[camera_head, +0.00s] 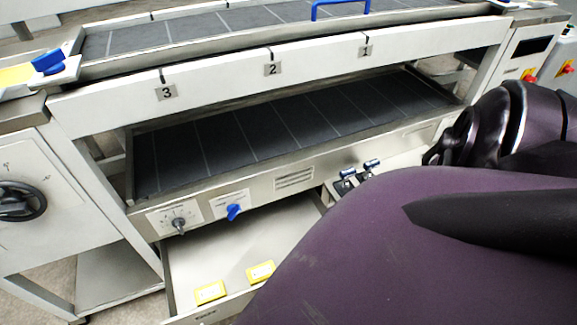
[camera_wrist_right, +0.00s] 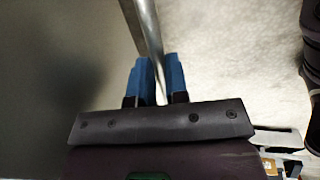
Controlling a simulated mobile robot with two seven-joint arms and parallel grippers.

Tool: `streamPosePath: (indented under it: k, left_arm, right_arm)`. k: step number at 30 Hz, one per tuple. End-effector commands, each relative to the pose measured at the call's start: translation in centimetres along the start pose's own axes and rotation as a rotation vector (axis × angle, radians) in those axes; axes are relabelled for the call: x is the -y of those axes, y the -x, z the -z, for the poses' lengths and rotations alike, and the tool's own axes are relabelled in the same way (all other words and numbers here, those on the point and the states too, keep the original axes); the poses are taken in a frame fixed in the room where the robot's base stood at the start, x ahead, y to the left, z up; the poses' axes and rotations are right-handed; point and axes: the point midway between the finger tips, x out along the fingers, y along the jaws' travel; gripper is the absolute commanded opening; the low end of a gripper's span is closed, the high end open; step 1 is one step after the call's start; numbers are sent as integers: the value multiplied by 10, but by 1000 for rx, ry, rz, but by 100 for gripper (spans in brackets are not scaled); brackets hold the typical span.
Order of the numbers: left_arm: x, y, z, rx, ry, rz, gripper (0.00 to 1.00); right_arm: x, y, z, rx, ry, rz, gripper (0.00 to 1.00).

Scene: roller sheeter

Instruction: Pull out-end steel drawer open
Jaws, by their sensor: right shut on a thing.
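A steel drawer (camera_head: 205,248) stands open below the lower belt in the head view. Its bare floor and two yellow blocks inside show, and its right part is hidden behind my purple arm. In the right wrist view my right gripper (camera_wrist_right: 155,72) has its blue fingers on either side of a thin steel bar (camera_wrist_right: 144,28), shut on it. The bar looks like the drawer's handle or front edge. The right gripper is hidden in the head view. My left gripper is in neither view.
Above the drawer is a control strip with a grey knob (camera_head: 178,224) and a blue knob (camera_head: 234,211). A black handwheel (camera_head: 20,201) is on the left cabinet. Small blue-topped levers (camera_head: 371,165) stand to the right. Pale floor shows in the wrist view.

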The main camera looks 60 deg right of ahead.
Motion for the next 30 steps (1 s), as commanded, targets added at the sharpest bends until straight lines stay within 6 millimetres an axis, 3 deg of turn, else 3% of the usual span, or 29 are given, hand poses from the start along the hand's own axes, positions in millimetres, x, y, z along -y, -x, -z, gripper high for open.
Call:
streamPosePath:
  k: [16, 17, 21, 30]
  left_arm:
    - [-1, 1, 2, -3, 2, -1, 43]
    - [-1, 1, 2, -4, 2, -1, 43]
    - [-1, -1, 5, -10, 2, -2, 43]
    - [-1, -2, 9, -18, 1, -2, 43]
  right_arm:
    - [1, 0, -2, 3, 0, 0, 0]
    - [1, 0, -2, 3, 0, 0, 19]
    - [1, 0, -1, 2, 0, 0, 40]
    - [0, 2, 0, 0, 0, -1, 40]
